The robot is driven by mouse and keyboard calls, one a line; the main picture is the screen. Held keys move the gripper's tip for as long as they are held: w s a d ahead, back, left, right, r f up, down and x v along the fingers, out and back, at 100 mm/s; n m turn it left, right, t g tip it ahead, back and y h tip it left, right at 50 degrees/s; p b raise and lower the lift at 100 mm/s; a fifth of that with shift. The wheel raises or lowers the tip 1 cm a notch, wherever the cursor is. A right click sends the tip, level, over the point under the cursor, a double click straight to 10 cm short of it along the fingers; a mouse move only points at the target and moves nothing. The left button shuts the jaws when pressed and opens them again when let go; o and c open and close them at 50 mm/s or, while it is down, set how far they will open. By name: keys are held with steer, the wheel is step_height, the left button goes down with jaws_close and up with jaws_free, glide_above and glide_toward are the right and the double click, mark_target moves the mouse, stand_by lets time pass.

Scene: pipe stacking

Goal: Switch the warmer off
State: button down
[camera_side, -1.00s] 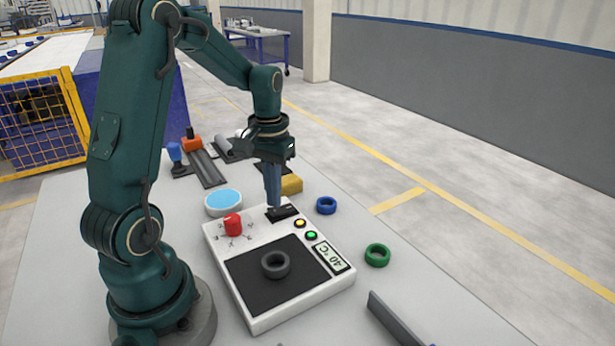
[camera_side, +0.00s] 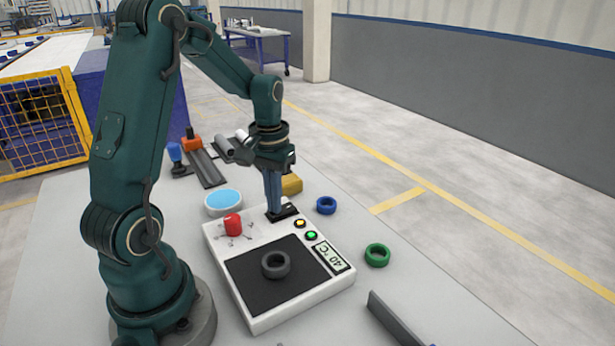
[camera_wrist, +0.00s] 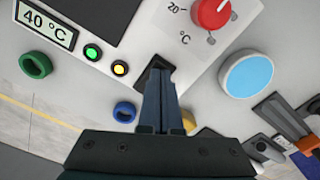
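The warmer (camera_side: 222,262) is a white box with a dark plate, a red knob (camera_side: 233,225), a yellow light (camera_side: 299,223), a green light (camera_side: 311,236) and a display (camera_side: 329,257) reading 40 °C. Both lights look lit. A black switch (camera_side: 291,209) sits at its far edge; in the wrist view the switch (camera_wrist: 146,79) is partly hidden by my fingers. My gripper (camera_side: 275,211) points down with its fingertips at the switch, seemingly touching it. In the wrist view its fingers (camera_wrist: 160,74) are together with nothing between them. The switch's position cannot be told.
A dark grey ring (camera_side: 276,265) lies on the plate. A blue ring (camera_side: 326,205) and a green ring (camera_side: 377,255) lie to the right. A grey bar (camera_side: 392,318) is at the front right.

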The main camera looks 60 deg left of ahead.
steer(key=shift+r, duration=3.45)
steer(key=s+d+r+m+t, duration=0.2)
steer(key=s+d+m, duration=0.1)
steer(key=d, duration=0.4)
steer(key=s+d+r+m+t, duration=0.1)
steer(key=s+d+m+t, duration=0.2)
steer(key=s+d, duration=0.2)
steer(key=d, duration=0.3)
steer(key=shift+s+d+r+t, duration=0.2)
steer(key=shift+d+r+t, duration=0.1)
steer(key=shift+r, duration=0.1)
